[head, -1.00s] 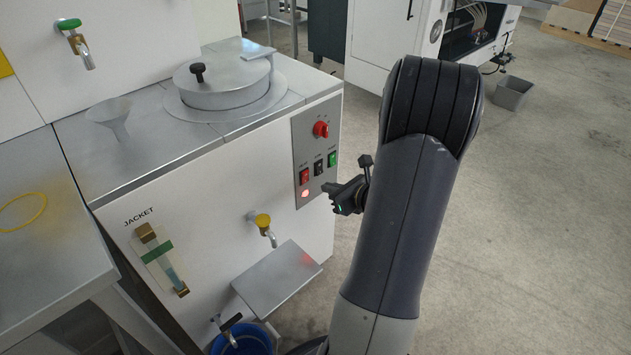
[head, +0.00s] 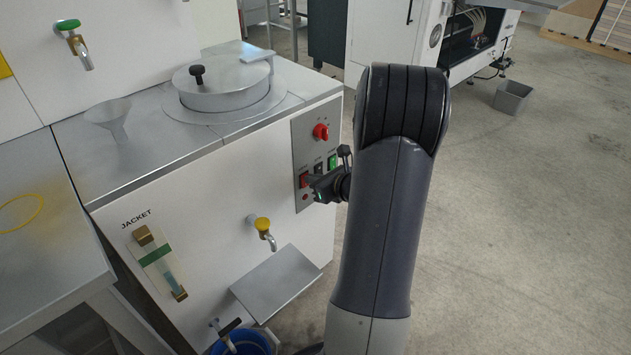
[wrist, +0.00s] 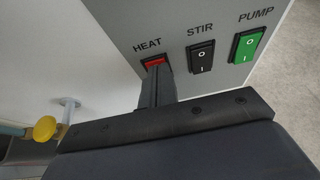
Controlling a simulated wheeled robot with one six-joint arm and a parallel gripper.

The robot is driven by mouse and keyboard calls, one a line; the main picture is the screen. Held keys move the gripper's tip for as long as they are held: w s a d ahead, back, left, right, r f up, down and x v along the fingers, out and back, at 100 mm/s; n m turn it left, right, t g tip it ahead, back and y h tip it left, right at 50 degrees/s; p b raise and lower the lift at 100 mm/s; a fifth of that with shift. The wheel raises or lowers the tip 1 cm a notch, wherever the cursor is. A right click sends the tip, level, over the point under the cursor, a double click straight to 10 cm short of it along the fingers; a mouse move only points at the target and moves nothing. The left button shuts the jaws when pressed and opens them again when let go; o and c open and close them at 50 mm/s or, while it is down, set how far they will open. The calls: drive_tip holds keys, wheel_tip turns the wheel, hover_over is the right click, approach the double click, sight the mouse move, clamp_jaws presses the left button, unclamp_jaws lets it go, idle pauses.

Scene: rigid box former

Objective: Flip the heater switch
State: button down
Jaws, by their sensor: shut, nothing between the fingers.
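The heater switch is the red rocker under the word HEAT (wrist: 153,62) in the wrist view. Its lower part is hidden behind my fingers. It also shows as a red patch (head: 303,178) on the grey control panel in the head view. My gripper (wrist: 156,74) is shut and empty, its fingertips at the lower part of the red rocker, apparently touching it. In the head view my gripper (head: 309,184) is against the panel's lower left. The round lamp (head: 305,197) below the switch is dark red, not glowing.
A black STIR switch (wrist: 201,57) and a green PUMP switch (wrist: 246,45) sit to the right of the heater switch. A red rotary knob (head: 321,131) is above. A yellow-handled tap (head: 263,224) and metal shelf (head: 277,283) are lower left.

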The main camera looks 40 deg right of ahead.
drive_tip(key=shift+r+p, duration=0.6)
drive_tip(key=shift+r, duration=0.25)
